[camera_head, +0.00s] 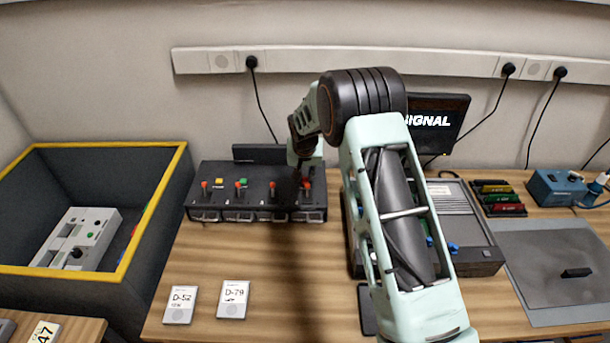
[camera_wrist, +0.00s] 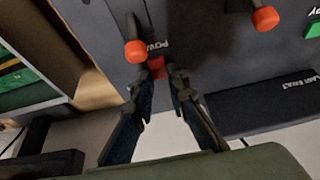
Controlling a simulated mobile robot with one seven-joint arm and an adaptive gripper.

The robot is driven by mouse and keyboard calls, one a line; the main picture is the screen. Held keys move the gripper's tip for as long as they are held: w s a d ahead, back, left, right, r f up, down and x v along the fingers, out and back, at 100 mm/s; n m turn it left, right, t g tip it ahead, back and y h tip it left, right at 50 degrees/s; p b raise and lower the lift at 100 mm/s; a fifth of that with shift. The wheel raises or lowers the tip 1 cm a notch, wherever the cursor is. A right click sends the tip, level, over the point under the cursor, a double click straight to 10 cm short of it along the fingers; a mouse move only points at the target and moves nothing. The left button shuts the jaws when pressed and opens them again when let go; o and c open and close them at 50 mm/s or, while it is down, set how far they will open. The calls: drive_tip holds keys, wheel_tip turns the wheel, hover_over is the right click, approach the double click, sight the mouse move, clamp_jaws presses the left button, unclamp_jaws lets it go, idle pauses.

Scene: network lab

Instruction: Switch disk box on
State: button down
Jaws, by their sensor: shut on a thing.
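The black disk box (camera_head: 257,196) sits against the wall on the wooden table in the head view, with several red-tipped levers and coloured buttons on top and a row of bays along its front. My gripper (camera_head: 304,180) reaches down to its right end. In the wrist view, my gripper (camera_wrist: 160,80) has its fingertips close together around a small red part (camera_wrist: 157,67) by the "POWER" label. A red-tipped lever (camera_wrist: 136,51) is beside the left fingertip. A second red-tipped lever (camera_wrist: 265,18) and a green button (camera_wrist: 313,28) are apart to the right. The fingers partly hide the contact.
A dark bin with a yellow rim (camera_head: 83,277) holds a white device (camera_head: 78,240) at left. Cards D-52 (camera_head: 180,304) and D-79 (camera_head: 233,299) lie in front. A grey device (camera_head: 462,220) and a "SIGNAL" screen (camera_head: 440,108) stand right. My arm crosses the middle.

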drive_tip(key=shift+w, duration=0.15)
drive_tip(key=shift+w+g+p, duration=0.3)
drive_tip(key=shift+g+p, duration=0.2)
drive_tip(key=shift+g, duration=0.9)
drive_tip(key=c, duration=1.9)
unclamp_jaws()
drive_tip(key=r, duration=0.4)
drive_tip(key=s+r, duration=0.1)
drive_tip(key=r, duration=0.7)
drive_tip(key=shift+s, duration=0.35)
